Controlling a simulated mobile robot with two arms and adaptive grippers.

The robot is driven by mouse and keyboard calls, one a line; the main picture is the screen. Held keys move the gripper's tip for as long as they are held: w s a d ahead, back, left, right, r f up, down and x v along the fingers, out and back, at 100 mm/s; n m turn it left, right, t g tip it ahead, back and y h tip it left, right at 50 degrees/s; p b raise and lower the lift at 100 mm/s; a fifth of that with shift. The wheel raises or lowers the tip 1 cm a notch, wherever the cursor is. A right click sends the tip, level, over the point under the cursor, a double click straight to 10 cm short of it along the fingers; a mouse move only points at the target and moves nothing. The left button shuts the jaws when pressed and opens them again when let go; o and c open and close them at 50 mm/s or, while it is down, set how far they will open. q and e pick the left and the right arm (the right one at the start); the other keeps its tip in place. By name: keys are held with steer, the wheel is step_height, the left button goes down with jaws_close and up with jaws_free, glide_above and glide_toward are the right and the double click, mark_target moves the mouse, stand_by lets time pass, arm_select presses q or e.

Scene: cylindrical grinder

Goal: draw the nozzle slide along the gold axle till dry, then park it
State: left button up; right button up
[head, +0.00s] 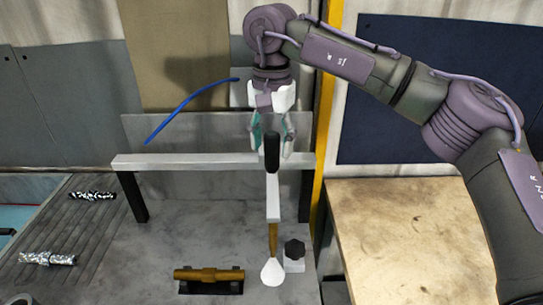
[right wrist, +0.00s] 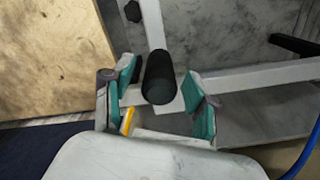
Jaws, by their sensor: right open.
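The nozzle slide has a black upright handle (head: 272,152) and a pale arm reaching forward from the white rail (head: 200,161). A brown tube on the arm ends in a white flared nozzle (head: 272,271). The gold axle (head: 208,274) lies level on a black holder, left of the nozzle, which is apart from it in the picture. My right gripper (head: 272,138) is open, its green-padded fingers on either side of the handle. In the right wrist view the black handle (right wrist: 158,77) stands between the spread fingers (right wrist: 164,92), with gaps visible. My left gripper is not in view.
A black knob (head: 294,249) on a white block stands just right of the nozzle. Two shiny metal shafts (head: 48,258) lie on the grooved plate at left. A blue hose (head: 185,106) hangs behind the rail. A bare wooden table (head: 410,235) is at right.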

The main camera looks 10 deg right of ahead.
mark_target(271, 159)
steer(key=shift+f, duration=2.05)
jaws_close()
steer(key=shift+p, duration=0.3)
